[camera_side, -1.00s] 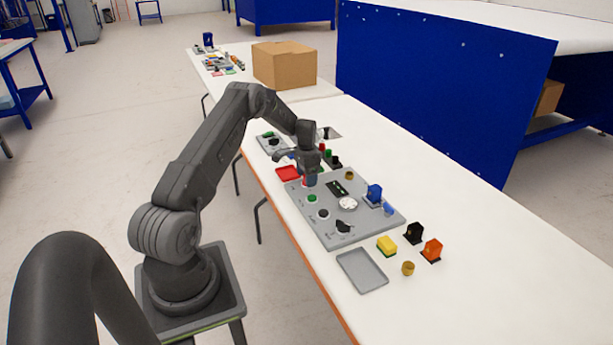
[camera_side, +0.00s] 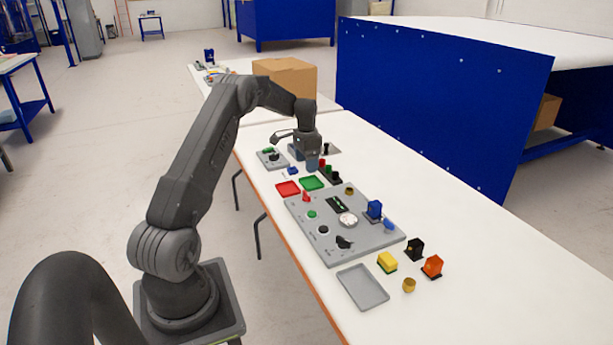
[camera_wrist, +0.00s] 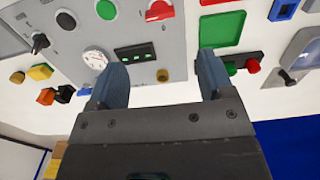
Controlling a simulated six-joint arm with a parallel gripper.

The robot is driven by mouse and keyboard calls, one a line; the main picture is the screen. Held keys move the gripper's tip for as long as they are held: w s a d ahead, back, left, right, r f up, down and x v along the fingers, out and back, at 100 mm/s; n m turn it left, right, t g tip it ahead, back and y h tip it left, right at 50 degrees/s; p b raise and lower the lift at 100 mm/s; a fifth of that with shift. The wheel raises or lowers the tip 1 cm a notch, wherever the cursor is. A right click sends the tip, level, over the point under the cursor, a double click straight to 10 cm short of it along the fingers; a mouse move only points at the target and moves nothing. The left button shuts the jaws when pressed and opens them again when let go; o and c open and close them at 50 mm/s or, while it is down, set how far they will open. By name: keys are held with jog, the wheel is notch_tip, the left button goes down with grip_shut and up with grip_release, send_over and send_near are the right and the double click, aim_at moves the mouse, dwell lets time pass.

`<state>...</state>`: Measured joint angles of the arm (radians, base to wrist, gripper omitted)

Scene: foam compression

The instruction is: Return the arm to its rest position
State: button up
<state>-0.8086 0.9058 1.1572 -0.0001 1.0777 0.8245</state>
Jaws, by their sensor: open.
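My gripper (camera_side: 312,165) is in the air above the table, near the far end of the grey panel and beyond the green tray. In the wrist view its two blue fingers (camera_wrist: 160,80) are spread wide apart with nothing between them. The jaws are open and empty. My arm reaches up and over from its base at the lower left, bent at the elbow.
Below lies the grey panel (camera_side: 325,250) with knobs and a dial. A red tray (camera_side: 288,188) and a green tray (camera_side: 311,183) lie beside it. Yellow foam (camera_side: 387,262), a grey tray (camera_side: 362,288) and a cardboard box (camera_side: 285,76) also stand on the tables.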

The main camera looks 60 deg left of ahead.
notch_tip(320, 180, up, 2)
jog(key=shift+r, duration=0.1)
